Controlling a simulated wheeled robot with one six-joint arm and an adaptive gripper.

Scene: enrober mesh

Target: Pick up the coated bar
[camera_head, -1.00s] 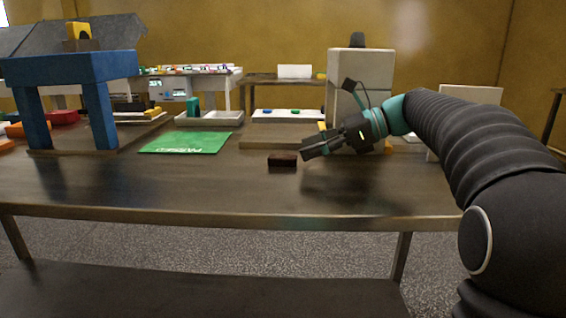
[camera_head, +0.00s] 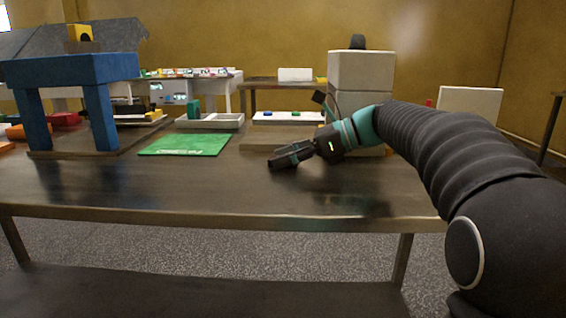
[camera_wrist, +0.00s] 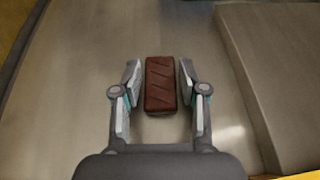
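The coated bar (camera_wrist: 161,84) is a dark brown block with diagonal ridges on top. In the wrist view it lies on the metal table between the two fingers of my gripper (camera_wrist: 159,82). The fingers are open, with a narrow gap showing on each side of the bar. In the head view my gripper (camera_head: 272,164) is low over the table at the bar's place and hides the bar.
A green mat (camera_head: 186,145) lies on the table (camera_head: 200,190) to the left. A blue stand (camera_head: 96,112) is at the far left. A flat board (camera_head: 258,142) lies behind my gripper, with pale stacked blocks (camera_head: 360,72) behind it. The table's front is clear.

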